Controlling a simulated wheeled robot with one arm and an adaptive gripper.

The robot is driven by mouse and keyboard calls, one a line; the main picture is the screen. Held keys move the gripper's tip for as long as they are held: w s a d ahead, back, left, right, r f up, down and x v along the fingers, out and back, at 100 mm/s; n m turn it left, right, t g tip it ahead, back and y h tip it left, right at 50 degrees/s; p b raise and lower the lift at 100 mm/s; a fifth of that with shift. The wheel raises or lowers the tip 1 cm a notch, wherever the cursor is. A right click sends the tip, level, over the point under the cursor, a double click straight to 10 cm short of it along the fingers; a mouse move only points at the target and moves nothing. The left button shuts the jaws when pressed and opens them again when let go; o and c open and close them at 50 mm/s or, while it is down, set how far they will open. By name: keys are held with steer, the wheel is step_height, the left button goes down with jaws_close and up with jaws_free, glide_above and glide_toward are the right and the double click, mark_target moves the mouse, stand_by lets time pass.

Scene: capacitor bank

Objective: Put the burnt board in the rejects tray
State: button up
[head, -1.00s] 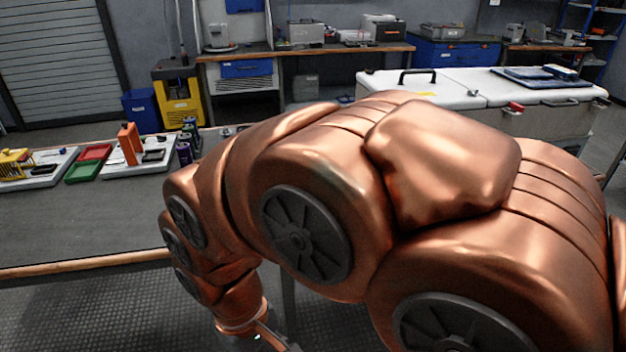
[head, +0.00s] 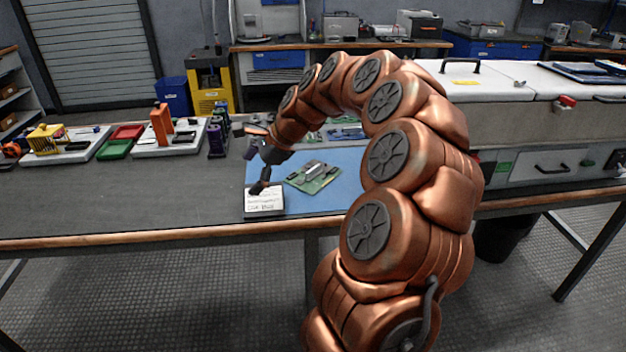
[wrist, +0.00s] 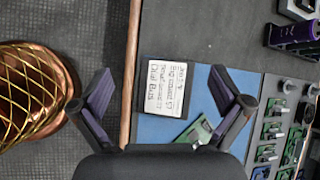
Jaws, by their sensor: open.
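A green circuit board (head: 313,176) lies tilted on the blue mat (head: 334,198). A part of it also shows at the lower middle of the wrist view (wrist: 193,132). I cannot tell burn marks on it at this size. A red tray (head: 127,132) and a green tray (head: 115,149) sit on the bench at left; I cannot read a label marking either for rejects. My gripper (head: 257,171) is open and empty, left of the board and above a white handwritten card (head: 264,200). In the wrist view, the card (wrist: 166,87) lies between the spread fingers.
Several smaller green boards (wrist: 268,135) lie beyond the mat. Purple-and-black capacitors (head: 216,138) stand left of it. An orange block (head: 161,126) rises from a white tray (head: 172,149) between my gripper and the coloured trays. The bench front at left is clear.

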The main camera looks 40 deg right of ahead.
steer(key=w+d+f+m+t+h, duration=0.1)
steer(key=d+f+m+t, duration=0.15)
steer(key=d+m, duration=0.65)
steer(key=m+h+b, duration=0.1)
steer(key=m+h, duration=0.1)
steer(key=m, duration=0.1)
glide_toward(313, 169)
steer(key=shift+t+x, duration=0.25)
steer(key=shift+x, duration=0.95)
steer(key=shift+w+d+f, duration=0.15)
steer(key=shift+d+f, duration=0.05)
steer(key=shift+w+f, duration=0.25)
steer(key=shift+f, duration=0.05)
steer(key=shift+b+x, duration=0.7)
steer(key=shift+x, duration=2.6)
steer(key=shift+a, duration=0.1)
steer(key=shift+c, duration=0.3)
steer(key=c, duration=1.3)
steer(key=shift+c, duration=0.2)
